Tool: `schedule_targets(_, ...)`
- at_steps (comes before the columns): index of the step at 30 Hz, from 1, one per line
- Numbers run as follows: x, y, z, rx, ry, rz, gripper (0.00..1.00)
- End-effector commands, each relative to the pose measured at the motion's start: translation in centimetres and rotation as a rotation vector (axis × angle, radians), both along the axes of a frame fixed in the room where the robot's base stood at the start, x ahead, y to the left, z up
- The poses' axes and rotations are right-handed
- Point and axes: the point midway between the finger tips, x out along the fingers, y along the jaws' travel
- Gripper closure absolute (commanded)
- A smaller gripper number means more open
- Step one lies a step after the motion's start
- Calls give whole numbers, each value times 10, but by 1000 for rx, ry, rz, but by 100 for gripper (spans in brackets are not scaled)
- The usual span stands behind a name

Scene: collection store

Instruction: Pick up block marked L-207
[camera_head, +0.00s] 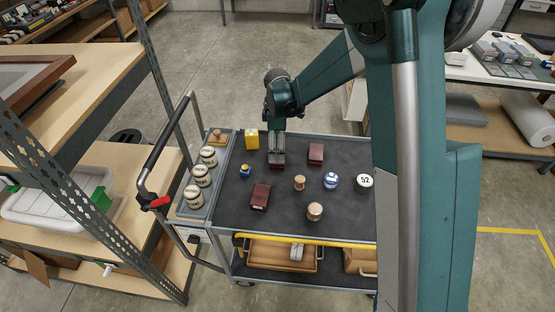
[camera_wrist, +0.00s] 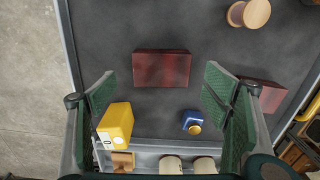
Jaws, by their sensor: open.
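Three dark red blocks lie on the cart's dark top; I can read no L-207 mark on any of them. One block (camera_head: 277,163) is below my gripper (camera_head: 277,154), partly hidden by it. In the wrist view this block (camera_wrist: 162,69) lies crosswise, slightly beyond the gap between the fingertips of my open, empty gripper (camera_wrist: 160,88). A second block (camera_head: 260,196) lies nearer the cart's front; in the wrist view it (camera_wrist: 268,95) is partly hidden by the right finger. A third block (camera_head: 316,153) lies to the right.
A yellow block (camera_head: 252,139) and a small blue item (camera_head: 245,171) stand left of the gripper. Wooden pieces (camera_head: 315,211), a blue-white round item (camera_head: 331,181) and a white-topped item marked 52 (camera_head: 364,181) stand right. Several jars (camera_head: 201,175) fill the left tray.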

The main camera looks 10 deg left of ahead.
Motion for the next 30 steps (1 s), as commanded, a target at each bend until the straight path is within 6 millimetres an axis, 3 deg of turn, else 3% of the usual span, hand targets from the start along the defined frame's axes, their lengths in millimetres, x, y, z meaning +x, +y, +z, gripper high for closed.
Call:
schedule_targets(14,0,0,-7,0,0,0,24)
schedule_targets(30,-2,-1,-54,0,0,0,24)
